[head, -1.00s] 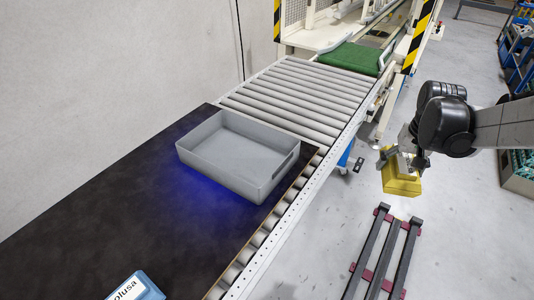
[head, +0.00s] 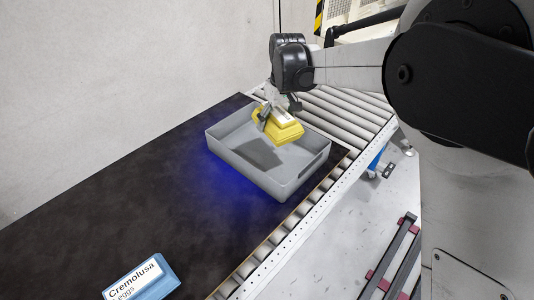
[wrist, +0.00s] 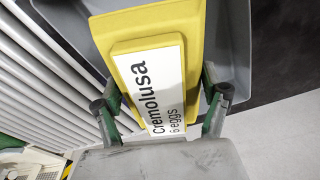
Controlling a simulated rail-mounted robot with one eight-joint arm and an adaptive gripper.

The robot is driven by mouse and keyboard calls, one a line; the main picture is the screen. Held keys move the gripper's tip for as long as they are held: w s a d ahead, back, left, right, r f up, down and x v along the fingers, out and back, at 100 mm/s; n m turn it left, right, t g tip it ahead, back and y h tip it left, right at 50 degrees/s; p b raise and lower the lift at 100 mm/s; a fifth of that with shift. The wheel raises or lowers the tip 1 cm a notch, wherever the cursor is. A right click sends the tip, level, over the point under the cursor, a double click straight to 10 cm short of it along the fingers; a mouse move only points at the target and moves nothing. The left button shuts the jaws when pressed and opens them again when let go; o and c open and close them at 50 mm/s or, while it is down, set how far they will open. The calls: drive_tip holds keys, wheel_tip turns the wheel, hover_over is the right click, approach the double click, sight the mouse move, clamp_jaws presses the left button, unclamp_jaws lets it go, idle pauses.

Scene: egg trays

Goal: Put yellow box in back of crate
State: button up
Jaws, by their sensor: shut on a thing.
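The yellow egg box (head: 276,128) is held in my gripper (head: 277,112), tilted, above the back part of the grey crate (head: 240,163). The crate is otherwise empty as far as I can see, and a dark shadow lies on its floor. In the wrist view the yellow box (wrist: 192,25) shows its white label reading "Cremolusa 6 eggs". The gripper fingers (wrist: 163,105) press on both sides of it. The crate (wrist: 238,45) shows behind and below the box.
The crate stands on a dark belt (head: 150,190) at the edge of a roller conveyor (head: 345,112). A blue egg box (head: 143,280) lies at the near end of the belt. A bare wall runs along the left. A dark rail frame (head: 392,262) is on the floor at right.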

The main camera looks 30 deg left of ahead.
drive_tip(key=s+a+n, duration=0.3)
drive_tip(key=s+a, duration=0.7)
drive_tip(key=a, duration=0.4)
drive_tip(key=shift+g, duration=0.3)
drive_tip(key=w+d+f, duration=0.1)
drive_tip(key=w+f, duration=0.1)
drive_tip(key=w, duration=0.1)
drive_tip(key=w+d+f, duration=0.1)
drive_tip(key=w+f, duration=0.1)
drive_tip(key=w, duration=0.2)
drive_tip(key=w+d+f, duration=0.1)
drive_tip(key=w+f, duration=0.2)
drive_tip(key=shift+w, duration=0.25)
drive_tip(key=shift+f, duration=1.95)
drive_tip(key=shift+f, duration=0.2)
drive_tip(key=o, duration=1.6)
drive_tip(key=shift+c, duration=0.2)
drive_tip(key=shift+r, duration=0.15)
wheel_tip(320, 180, up, 12)
drive_tip(key=d, duration=0.2)
drive_tip(key=shift+s, duration=0.15)
